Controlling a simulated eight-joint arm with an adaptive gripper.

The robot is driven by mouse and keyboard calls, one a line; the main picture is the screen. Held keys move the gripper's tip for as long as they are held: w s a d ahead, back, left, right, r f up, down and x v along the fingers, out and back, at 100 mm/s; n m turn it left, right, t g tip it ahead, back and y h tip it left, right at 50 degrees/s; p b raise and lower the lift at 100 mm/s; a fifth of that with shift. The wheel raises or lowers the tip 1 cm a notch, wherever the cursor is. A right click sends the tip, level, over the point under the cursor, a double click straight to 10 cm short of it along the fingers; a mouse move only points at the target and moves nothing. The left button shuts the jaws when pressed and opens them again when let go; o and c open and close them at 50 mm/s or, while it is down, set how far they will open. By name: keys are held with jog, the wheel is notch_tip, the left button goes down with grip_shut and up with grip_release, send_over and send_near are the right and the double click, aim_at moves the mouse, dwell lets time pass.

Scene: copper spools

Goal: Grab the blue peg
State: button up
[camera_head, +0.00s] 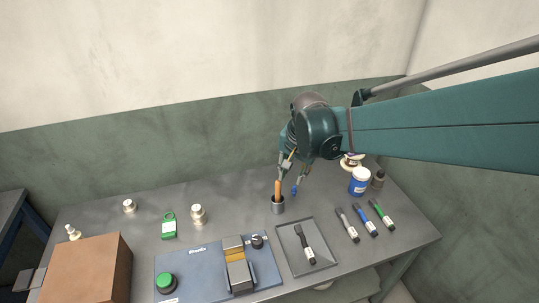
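A small blue piece (295,191), which looks like the blue peg, shows just below and to the right of my gripper's fingers. My gripper (289,172) points down over the back middle of the table, beside a grey cup (278,206) with an orange-brown stick (277,187) in it. The fingers are small here and partly overlap the stick. I cannot tell whether they touch the blue piece or whether it stands on the table.
Several markers (366,219) lie at the right, near a blue-and-white jar (359,182). A black-handled tool lies in a grey tray (283,227). A blue mat (205,283) with a green button (166,281) and a brown box (88,270) are at the front left.

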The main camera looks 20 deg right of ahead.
jog(key=w+d+f+m+g+p, duration=0.1)
jog(key=w+d+f+m+p, duration=0.1)
jog(key=w+d+f+m, duration=0.3)
jog(key=m+g+p, duration=0.2)
jog(key=p, duration=0.1)
send_over(295, 186)
jog(key=f, duration=0.6)
jog(key=shift+s+a+f, duration=0.15)
jog(key=shift+s+a, duration=0.15)
jog(key=shift+s, duration=0.05)
jog(key=shift+w+d+f+m, duration=0.1)
jog(key=shift+d+f+m, duration=0.05)
jog(key=shift+f, duration=0.2)
jog(key=shift+w+d+f+m, duration=0.1)
jog(key=shift+f+m, duration=0.05)
jog(key=shift+f, duration=0.2)
jog(key=shift+f, duration=0.1)
jog(key=shift+f+b, duration=0.3)
jog(key=shift+f, duration=0.95)
jog(key=shift+w+a+f+b, duration=0.1)
jog(key=shift+f+b, duration=0.5)
jog(key=shift+f, duration=2)
